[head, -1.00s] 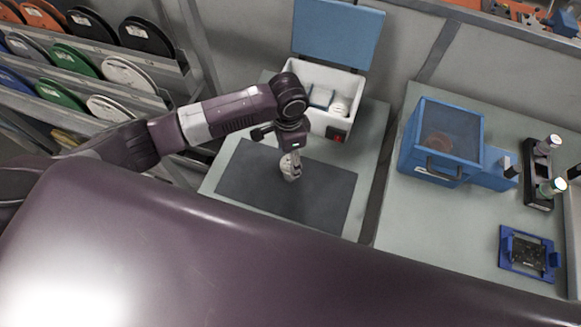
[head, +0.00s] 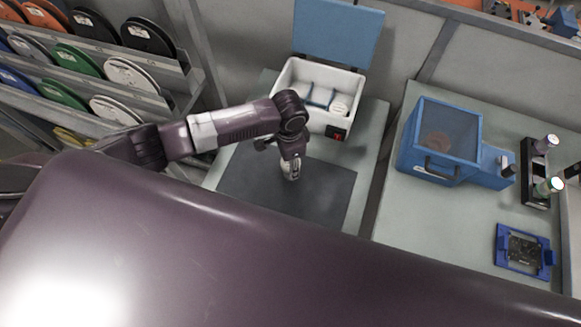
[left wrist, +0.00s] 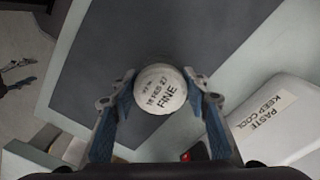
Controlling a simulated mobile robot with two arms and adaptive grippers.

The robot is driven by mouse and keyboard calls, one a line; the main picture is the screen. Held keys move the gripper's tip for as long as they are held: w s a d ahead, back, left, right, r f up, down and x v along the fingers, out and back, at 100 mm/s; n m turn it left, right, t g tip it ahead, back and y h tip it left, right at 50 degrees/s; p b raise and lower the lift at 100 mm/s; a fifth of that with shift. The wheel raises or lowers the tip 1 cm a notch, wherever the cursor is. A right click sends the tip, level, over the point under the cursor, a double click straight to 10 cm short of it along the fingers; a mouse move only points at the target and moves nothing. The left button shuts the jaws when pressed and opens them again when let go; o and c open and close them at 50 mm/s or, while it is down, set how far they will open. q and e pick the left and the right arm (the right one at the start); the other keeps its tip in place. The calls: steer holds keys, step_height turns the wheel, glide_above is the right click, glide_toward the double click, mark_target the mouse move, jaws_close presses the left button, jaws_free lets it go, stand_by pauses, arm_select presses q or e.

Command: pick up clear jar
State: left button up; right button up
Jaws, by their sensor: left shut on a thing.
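The jar (left wrist: 160,88) sits between my left gripper's fingers in the left wrist view, with its round white lid marked "FINE" facing the camera. In the head view the jar (head: 290,172) is small and partly hidden by the fingers. My left gripper (head: 291,165) is shut on it, over the dark mat (head: 325,190). The blue fingers of the left gripper (left wrist: 160,105) show on both sides of the lid. I cannot tell how far the jar is above the mat. My right gripper is not in view.
A white box (head: 292,80) with an open blue lid stands behind the mat, with jars inside. A blue cabinet (head: 410,150), a black holder with bottles (head: 532,180) and a blue fixture (head: 499,250) are at right. Spool racks (head: 150,80) stand at left.

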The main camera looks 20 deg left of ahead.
arm_select(q)
steer(key=c, duration=0.4)
steer(key=shift+r, duration=0.1)
steer(key=shift+c, duration=0.2)
